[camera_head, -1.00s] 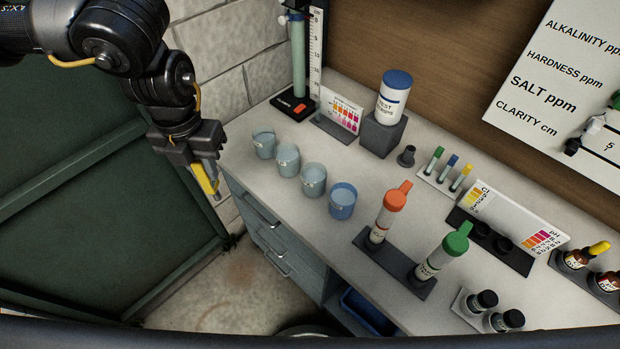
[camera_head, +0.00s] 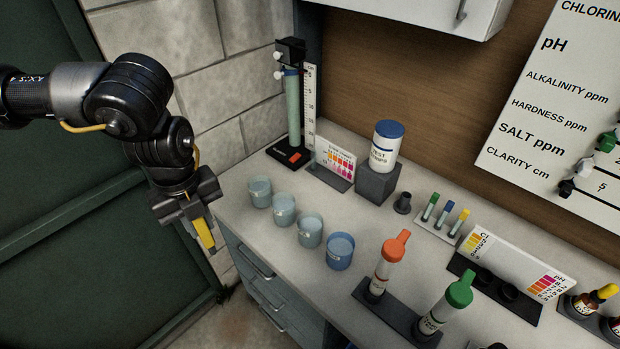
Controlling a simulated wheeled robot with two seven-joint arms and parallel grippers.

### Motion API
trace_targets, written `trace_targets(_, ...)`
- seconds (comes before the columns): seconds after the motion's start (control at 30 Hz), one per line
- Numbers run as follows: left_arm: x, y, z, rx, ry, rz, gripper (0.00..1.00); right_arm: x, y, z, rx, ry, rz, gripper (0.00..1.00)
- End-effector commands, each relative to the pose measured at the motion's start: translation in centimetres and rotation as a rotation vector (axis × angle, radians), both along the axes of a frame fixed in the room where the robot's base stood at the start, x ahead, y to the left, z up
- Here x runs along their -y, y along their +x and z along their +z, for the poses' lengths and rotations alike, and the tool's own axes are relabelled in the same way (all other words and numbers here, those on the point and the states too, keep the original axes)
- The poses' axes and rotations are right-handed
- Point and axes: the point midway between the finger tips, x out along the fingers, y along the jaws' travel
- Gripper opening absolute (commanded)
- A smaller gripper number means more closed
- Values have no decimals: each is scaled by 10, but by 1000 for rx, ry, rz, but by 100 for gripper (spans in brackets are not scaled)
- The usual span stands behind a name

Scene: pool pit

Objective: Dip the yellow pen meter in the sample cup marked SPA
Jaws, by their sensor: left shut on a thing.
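My left gripper (camera_head: 197,236) is shut on the yellow pen meter (camera_head: 205,235), which points down beyond the counter's left edge, left of the cups. Four-sided views aside, the sample cups stand in a slanting row on the counter: a pale one at the back (camera_head: 260,191), a second pale one (camera_head: 283,208), a third (camera_head: 310,230), and a bluer one at the front (camera_head: 340,251). Their markings are too small to read, so I cannot tell which is SPA. The pen is apart from all the cups. My right gripper is not in view.
A tall tube stand (camera_head: 293,110) is behind the cups, with a colour card (camera_head: 335,160) beside it. A test tub (camera_head: 386,145) sits on a grey block. Orange-capped (camera_head: 387,268) and green-capped (camera_head: 446,305) bottles stand in a dark rack at the front right.

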Motion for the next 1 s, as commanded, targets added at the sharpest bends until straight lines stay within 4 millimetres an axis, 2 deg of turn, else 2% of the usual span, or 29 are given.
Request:
trace_targets(0.4,-7,12,-33,0,4,1118,0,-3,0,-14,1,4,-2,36)
trace_targets(0.6,-11,17,-45,0,2,1585,0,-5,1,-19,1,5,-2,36)
trace_targets(0.8,-14,20,-52,2,3,1874,0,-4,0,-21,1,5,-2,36)
trace_targets(1.0,-14,21,-54,1,1,1976,0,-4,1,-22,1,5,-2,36)
